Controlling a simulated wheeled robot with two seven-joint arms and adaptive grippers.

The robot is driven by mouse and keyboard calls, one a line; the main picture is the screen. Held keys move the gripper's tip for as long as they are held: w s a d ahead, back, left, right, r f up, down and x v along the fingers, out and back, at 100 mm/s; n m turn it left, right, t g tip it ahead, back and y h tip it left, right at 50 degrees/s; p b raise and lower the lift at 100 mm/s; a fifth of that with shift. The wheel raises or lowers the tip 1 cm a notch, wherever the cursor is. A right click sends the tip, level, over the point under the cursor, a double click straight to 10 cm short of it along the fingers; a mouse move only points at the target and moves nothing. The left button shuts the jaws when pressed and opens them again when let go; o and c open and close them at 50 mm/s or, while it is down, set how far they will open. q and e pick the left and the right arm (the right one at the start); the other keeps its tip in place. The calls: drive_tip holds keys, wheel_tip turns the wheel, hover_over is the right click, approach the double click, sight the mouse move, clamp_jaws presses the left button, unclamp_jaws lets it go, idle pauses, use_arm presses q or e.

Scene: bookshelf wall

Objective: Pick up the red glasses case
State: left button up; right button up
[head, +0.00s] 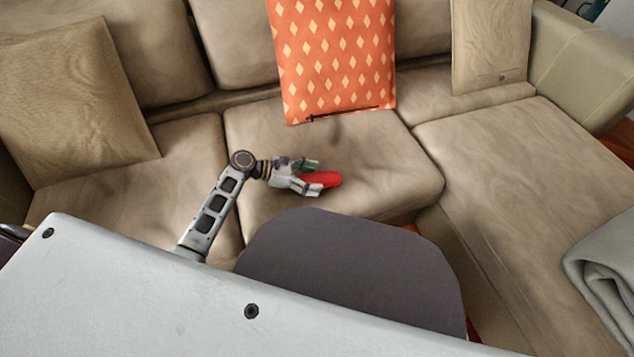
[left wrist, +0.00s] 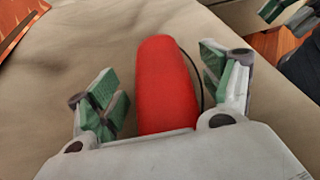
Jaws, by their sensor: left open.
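The red glasses case (head: 326,179) lies on the middle seat cushion of a beige sofa. My left gripper (head: 314,178) is at the case, with its fingers open on either side of it. In the left wrist view the red case (left wrist: 167,82) lies between the two green-padded fingers of the gripper (left wrist: 165,88), with a gap visible on each side. The near end of the case is hidden behind the gripper's body.
An orange patterned cushion (head: 335,60) leans on the backrest behind the case. Beige pillows stand at the left (head: 75,100) and right (head: 490,45). A grey blanket (head: 605,270) lies at the right. The seat around the case is clear.

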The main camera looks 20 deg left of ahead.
use_arm(q)
drive_tip(key=shift+w+d+f, duration=0.1)
drive_tip(key=shift+d+f, duration=0.05)
drive_tip(key=shift+d, duration=0.15)
drive_tip(key=c, duration=1.1)
